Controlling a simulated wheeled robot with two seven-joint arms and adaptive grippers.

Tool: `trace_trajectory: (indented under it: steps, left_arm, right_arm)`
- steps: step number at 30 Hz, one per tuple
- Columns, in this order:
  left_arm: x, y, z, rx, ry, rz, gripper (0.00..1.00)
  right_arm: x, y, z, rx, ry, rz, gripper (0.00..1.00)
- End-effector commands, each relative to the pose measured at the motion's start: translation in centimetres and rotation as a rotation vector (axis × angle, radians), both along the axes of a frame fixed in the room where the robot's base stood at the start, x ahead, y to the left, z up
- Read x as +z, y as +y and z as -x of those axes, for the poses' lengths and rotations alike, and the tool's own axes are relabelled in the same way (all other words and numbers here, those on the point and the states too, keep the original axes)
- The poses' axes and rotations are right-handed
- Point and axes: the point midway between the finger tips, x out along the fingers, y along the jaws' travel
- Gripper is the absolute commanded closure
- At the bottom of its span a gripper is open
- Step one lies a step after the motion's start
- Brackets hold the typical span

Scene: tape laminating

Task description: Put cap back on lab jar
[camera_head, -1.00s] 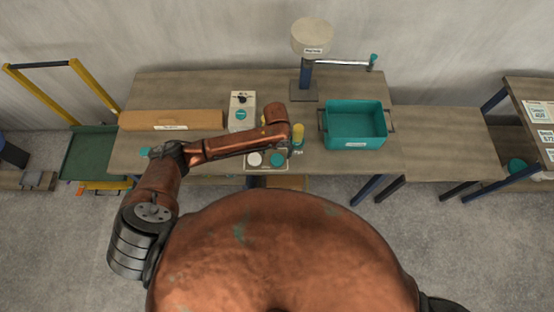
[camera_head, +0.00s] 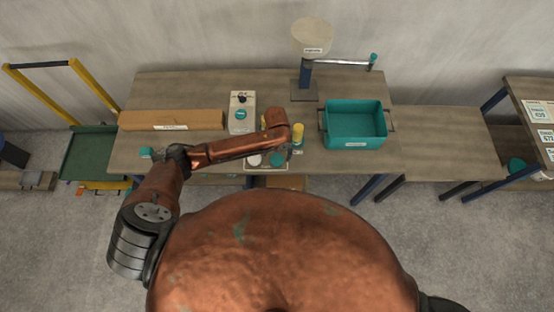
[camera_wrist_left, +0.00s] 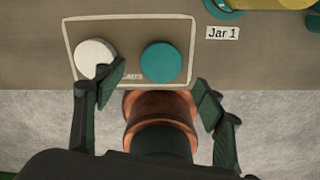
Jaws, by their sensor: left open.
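A white cap (camera_head: 254,160) and a teal cap (camera_head: 278,160) lie on a white-bordered mat at the table's front edge. In the left wrist view the white cap (camera_wrist_left: 92,56) is at the left and the teal cap (camera_wrist_left: 161,62) is right of it. A yellow jar (camera_head: 297,131) stands behind and right of the mat; a "Jar 1" label (camera_wrist_left: 222,33) lies beside the mat. My left gripper (camera_wrist_left: 152,82) is open and empty. Its left finger overlaps the white cap in view, its right finger is below and right of the teal cap. Contact cannot be told.
A teal bin (camera_head: 356,125) stands right of the jar. A white box with a knob (camera_head: 241,112) and a long brown box (camera_head: 172,120) are at the left. Another yellow object (camera_head: 264,123) is partly hidden by my forearm.

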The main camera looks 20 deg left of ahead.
Motion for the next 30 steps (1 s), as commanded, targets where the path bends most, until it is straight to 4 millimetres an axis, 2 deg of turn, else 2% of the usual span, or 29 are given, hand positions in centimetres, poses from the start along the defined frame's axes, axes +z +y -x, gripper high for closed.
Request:
trace_trajectory:
  steps: [6,10,22,30]
  left_arm:
    - [-3.2,-0.1,-0.3,0.003,0.005,-0.001,0.36]
    - [-4.6,-0.1,-0.3,0.001,0.002,-0.001,0.36]
    - [-4.9,-0.1,-0.4,0.000,0.001,-0.001,0.36]
    - [-4.9,0.0,-0.4,0.000,0.001,-0.001,0.55]
  right_arm:
    - [0.2,0.0,0.0,0.000,0.000,0.000,1.00]
    - [0.1,0.0,0.0,0.000,0.000,0.000,1.00]
    - [0.1,0.0,0.0,0.000,0.000,0.000,1.00]
    - [0.1,0.0,0.0,0.000,0.000,0.000,1.00]
